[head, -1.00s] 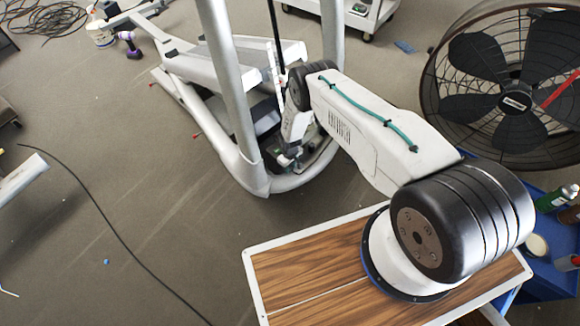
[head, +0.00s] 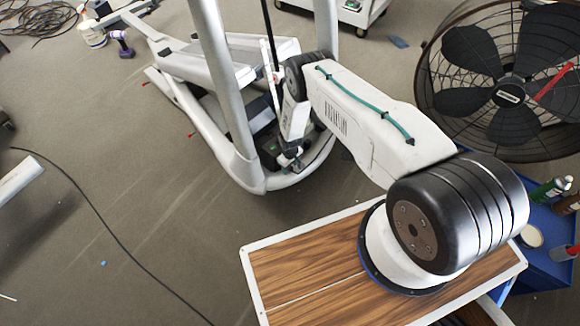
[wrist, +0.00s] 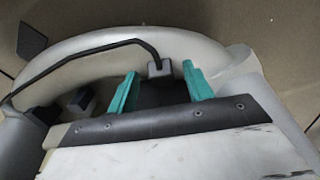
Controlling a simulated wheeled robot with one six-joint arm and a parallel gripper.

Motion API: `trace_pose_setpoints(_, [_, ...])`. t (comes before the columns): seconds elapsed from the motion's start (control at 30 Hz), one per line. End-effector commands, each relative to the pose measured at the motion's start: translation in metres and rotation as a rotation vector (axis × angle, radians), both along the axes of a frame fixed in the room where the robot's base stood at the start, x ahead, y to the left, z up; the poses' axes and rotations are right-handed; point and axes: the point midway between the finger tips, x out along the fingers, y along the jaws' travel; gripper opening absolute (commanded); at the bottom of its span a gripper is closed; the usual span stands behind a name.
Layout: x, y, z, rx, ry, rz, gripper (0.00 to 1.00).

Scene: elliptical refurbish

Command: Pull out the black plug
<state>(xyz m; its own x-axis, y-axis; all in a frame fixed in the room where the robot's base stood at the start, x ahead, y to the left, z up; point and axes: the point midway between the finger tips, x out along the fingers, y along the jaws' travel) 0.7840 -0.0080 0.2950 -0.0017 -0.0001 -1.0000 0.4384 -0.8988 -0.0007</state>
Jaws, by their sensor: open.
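The black plug (wrist: 160,68) shows in the wrist view as a small dark grey block at the end of a black cable. It is against the pale curved frame of the elliptical machine (wrist: 75,60). My gripper (wrist: 159,69) has teal fingers that are open, one on each side of the plug, with a gap showing on both sides. I cannot tell how deep the fingers reach along it. In the head view my gripper (head: 288,160) is low inside the front frame of the elliptical machine (head: 222,90), and the plug cannot be made out there.
In the wrist view the black cable (wrist: 85,57) arches left from the plug, and dark blocks (wrist: 77,100) lie on the left. A large fan (head: 510,95) stands at the right. A purple drill (head: 122,43) is on the floor, and open floor lies at the left.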

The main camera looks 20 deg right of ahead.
Motion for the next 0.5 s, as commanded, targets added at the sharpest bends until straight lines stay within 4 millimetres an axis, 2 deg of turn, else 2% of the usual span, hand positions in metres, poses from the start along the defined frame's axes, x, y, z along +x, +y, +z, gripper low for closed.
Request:
trace_pose_setpoints(0.3, [0.001,0.0,0.05,0.0,-0.001,0.0,0.51])
trace_pose_setpoints(0.5, [0.0,-0.001,0.071,0.0,0.0,-0.001,0.51])
